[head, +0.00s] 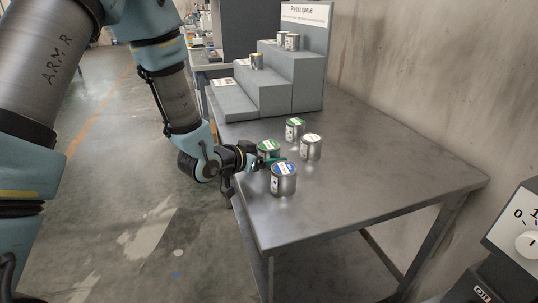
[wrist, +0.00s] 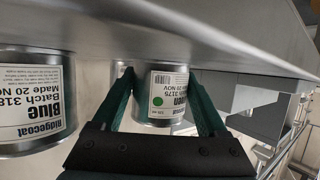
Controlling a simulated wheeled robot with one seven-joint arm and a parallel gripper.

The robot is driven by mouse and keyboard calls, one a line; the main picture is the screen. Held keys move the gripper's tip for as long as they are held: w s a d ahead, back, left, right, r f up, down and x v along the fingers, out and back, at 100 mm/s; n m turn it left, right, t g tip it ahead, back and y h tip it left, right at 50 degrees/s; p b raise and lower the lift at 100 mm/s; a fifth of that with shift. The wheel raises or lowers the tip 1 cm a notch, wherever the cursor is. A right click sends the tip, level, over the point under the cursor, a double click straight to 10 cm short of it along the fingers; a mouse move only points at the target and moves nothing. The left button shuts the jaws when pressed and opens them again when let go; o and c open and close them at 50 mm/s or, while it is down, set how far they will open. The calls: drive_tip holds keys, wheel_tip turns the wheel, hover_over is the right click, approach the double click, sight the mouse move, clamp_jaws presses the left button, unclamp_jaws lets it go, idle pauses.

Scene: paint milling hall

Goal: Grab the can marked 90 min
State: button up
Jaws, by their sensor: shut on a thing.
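A can with a green-marked lid (head: 268,148) stands near the left edge of the grey table. My gripper (head: 268,161) is at that can, with a finger on each side of it. In the wrist view my gripper (wrist: 165,104) is shut on the same can (wrist: 168,95). Its label shows a green dot, "Batch 3175" and "20 NOV". A small minutes mark looks like 120 min, but it is too small to be sure. I cannot read a 90 min mark anywhere.
A grey stepped stand (head: 285,85) with several cans and a "Presta queue"-like sign is at the back. The table's right side is clear.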

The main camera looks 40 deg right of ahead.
drive_tip(key=c, duration=0.7)
